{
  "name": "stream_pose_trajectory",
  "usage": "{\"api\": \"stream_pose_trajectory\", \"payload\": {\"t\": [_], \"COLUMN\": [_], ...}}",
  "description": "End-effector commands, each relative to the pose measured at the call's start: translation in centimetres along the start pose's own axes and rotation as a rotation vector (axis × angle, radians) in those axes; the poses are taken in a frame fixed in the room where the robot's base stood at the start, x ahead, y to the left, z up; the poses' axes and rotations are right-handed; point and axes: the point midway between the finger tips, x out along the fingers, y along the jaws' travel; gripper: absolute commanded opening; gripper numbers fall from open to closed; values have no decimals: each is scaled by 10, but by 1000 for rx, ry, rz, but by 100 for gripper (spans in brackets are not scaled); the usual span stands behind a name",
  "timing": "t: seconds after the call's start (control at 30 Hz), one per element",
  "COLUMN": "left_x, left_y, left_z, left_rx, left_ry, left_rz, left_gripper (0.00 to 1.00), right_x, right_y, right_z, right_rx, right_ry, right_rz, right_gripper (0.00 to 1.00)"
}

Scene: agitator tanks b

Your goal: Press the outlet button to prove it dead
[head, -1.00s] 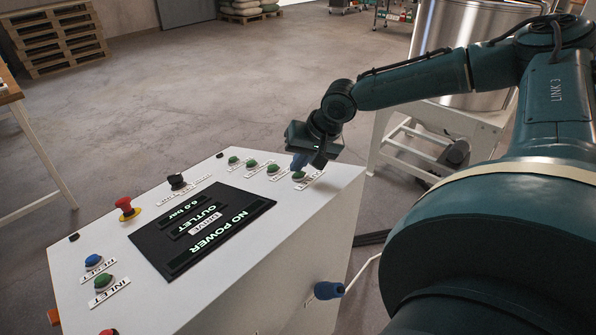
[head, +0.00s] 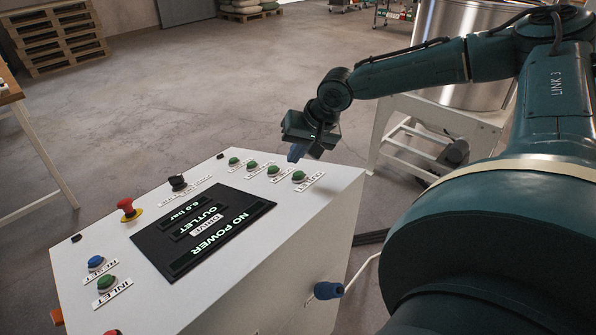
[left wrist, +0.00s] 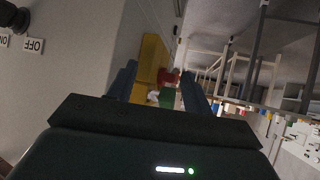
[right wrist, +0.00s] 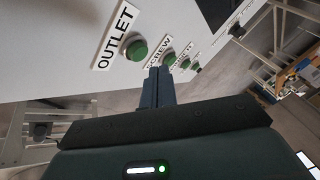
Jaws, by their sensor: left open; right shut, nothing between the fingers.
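The green outlet button (head: 299,176) sits at the right end of a row of green buttons on the white console, beside its OUTLET label (head: 309,182). In the right wrist view the button (right wrist: 137,49) is uncovered, to the left of my fingers. My right gripper (head: 296,153) is shut and empty, above the row and apart from the outlet button. Its blue fingers (right wrist: 157,75) are together in the right wrist view. The display (head: 204,229) reads NO POWER, OUTLET and 6.0 bar. My left gripper (left wrist: 160,84) is open in the left wrist view and hidden in the head view.
The console (head: 250,280) also bears a red mushroom button (head: 127,205), a black knob (head: 177,182), a blue reset button (head: 95,262) and a green inlet button (head: 105,282). A metal tank (head: 470,50) stands behind my right arm.

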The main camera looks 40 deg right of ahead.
Motion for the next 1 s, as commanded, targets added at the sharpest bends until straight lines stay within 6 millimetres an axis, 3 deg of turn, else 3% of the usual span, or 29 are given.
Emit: {"api": "stream_pose_trajectory", "payload": {"t": [0.37, 1.0], "left_x": [-11, -10], "left_y": [1, 1], "left_z": [-16, -16], "left_rx": [0, 1], "left_ry": [0, 0], "left_rz": [0, 0], "left_gripper": [50, 50], "right_x": [-27, -28], "right_y": [-19, -20], "right_z": [-19, -20], "right_rx": [0, 0], "right_ry": [-1, -1], "right_rz": [1, 0], "right_gripper": [0, 0]}}
